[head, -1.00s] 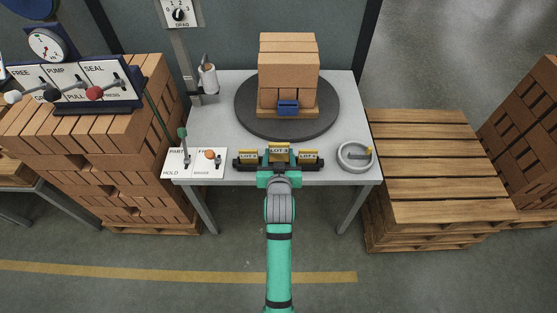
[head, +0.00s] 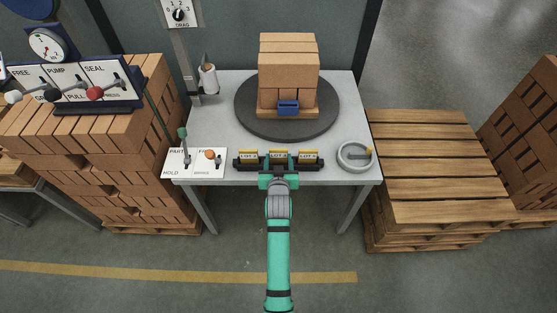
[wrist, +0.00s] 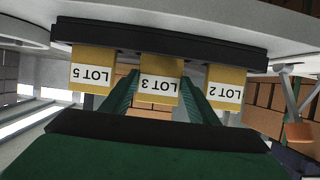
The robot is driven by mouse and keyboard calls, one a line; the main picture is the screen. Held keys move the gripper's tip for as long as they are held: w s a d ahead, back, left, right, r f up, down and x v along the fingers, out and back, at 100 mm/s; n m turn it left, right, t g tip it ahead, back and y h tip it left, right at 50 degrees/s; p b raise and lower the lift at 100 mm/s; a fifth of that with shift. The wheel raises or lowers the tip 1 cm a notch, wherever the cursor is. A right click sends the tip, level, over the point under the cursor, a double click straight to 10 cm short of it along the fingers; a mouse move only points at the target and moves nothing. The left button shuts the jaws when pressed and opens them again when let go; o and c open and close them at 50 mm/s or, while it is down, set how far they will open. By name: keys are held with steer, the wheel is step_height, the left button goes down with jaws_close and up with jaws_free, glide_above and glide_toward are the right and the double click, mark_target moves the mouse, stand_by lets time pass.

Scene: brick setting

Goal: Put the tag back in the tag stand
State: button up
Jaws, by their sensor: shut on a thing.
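The tag stand (head: 263,164) is a dark bar at the table's front edge; it also shows in the wrist view (wrist: 150,38). The yellow LOT 3 tag (head: 278,155) is in its middle, level with the two beside it. In the wrist view the LOT 3 tag (wrist: 160,87) appears upside down between my fingers. My gripper (head: 278,173) is in front of the stand, shut on this tag. The LOT 2 tag (wrist: 225,88) and LOT 5 tag (wrist: 92,72) hang either side. How deep the LOT 3 tag sits is hidden.
A round turntable (head: 245,112) with stacked bricks (head: 288,70) and a blue clip (head: 288,107) stands behind. A grey ring dish (head: 354,156) is right of the stand. A lever panel (head: 190,164) is to the left. Some table top between is clear.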

steer(key=o, duration=1)
steer(key=shift+f, duration=0.1)
steer(key=shift+o, duration=0.2)
